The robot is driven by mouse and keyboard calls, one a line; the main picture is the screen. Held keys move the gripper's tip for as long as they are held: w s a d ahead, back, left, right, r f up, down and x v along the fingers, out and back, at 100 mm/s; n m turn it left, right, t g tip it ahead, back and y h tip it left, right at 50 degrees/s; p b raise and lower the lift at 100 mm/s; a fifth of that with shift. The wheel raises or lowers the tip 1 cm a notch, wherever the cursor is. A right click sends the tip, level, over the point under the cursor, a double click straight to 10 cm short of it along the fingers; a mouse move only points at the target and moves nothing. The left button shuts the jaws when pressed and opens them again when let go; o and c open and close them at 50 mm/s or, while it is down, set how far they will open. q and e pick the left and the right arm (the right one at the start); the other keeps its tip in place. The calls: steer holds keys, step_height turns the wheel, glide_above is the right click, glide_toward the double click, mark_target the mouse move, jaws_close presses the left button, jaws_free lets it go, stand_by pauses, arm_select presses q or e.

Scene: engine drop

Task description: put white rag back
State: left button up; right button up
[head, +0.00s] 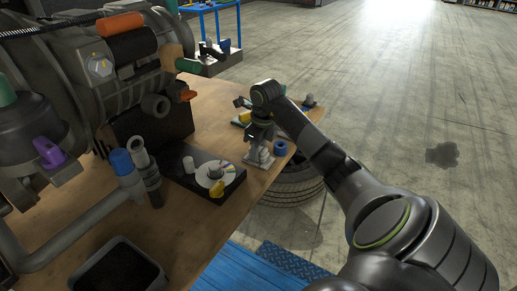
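My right arm reaches in from the lower right, and its gripper (259,158) points down over the right edge part of the wooden workbench (207,105). A pale grey-white patch shows at the fingertips; I cannot tell whether it is the white rag or part of the fingers. The gap between the fingers is too small to make out. No white rag shows clearly elsewhere in the head view. My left gripper is not in view.
A large engine (110,75) fills the left of the bench. A black tray (178,165) with a white disc, a blue ring (280,148) and a dark bin (117,268) are on the bench. A tyre (290,185) lies below its right edge. Open floor lies right.

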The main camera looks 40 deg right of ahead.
mark_target(261, 149)
steer(key=o, duration=0.3)
steer(key=shift+o, duration=0.2)
steer(key=shift+r, duration=0.1)
steer(key=r, duration=0.1)
steer(key=r+b, duration=0.1)
steer(key=r, duration=0.1)
steer(key=s+r, duration=0.1)
steer(key=r, duration=0.1)
steer(key=shift+d, duration=0.15)
step_height(261, 149, up, 12)
steer(key=s+p, duration=0.1)
steer(key=p, duration=1)
steer(key=shift+s+d, duration=0.15)
steer(key=shift+s, duration=0.1)
